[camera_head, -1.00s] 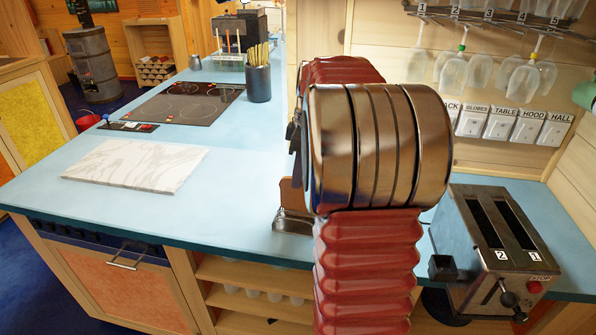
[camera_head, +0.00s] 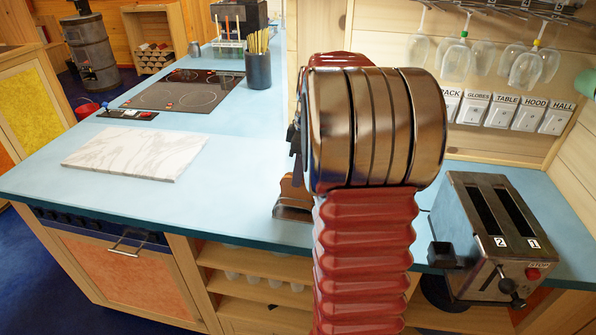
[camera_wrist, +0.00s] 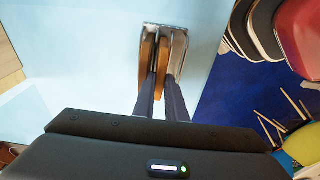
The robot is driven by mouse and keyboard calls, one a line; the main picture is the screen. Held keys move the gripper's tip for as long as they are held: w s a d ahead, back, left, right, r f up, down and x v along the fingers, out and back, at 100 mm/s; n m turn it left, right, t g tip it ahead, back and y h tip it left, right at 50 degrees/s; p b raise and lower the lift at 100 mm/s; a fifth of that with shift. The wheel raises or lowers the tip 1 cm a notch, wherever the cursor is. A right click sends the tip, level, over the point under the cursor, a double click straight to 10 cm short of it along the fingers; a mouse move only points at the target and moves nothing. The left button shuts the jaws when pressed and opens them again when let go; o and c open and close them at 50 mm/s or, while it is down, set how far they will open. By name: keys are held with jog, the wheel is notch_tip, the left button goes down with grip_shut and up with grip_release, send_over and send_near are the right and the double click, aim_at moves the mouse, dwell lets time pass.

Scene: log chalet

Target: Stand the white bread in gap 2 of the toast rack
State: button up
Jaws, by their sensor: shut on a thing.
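In the wrist view my gripper (camera_wrist: 162,82) points away from the camera at the toast rack, its two dark fingers close together. It is shut on a slice of bread, taken to be the white bread (camera_wrist: 163,60), of which mostly a brown crust edge shows. Another brown edge (camera_wrist: 147,58) lies just to its left. The metal toast rack (camera_wrist: 180,48) is around or beside them on the blue worktop; its gap numbers cannot be read. In the head view the rack (camera_head: 292,213) and a brown bread edge (camera_head: 293,189) show left of my arm, which hides my gripper.
A toaster (camera_head: 487,235) with slots marked 2 and 1 stands at the right. A marble board (camera_head: 135,152), a hob (camera_head: 185,92) and a dark pot of sticks (camera_head: 258,70) are on the worktop (camera_head: 230,170). Glasses hang above the switches.

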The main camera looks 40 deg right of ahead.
jog(key=shift+f, duration=0.2)
jog(key=o, duration=0.8)
jog(key=shift+r, duration=0.1)
jog(key=r, duration=0.4)
jog(key=s+r, duration=0.1)
jog(key=r, duration=0.4)
jog(key=d+r, duration=0.1)
jog(key=r, duration=0.3)
jog(key=shift+s+r, duration=0.15)
jog(key=shift+s, duration=0.1)
dwell(0.7)
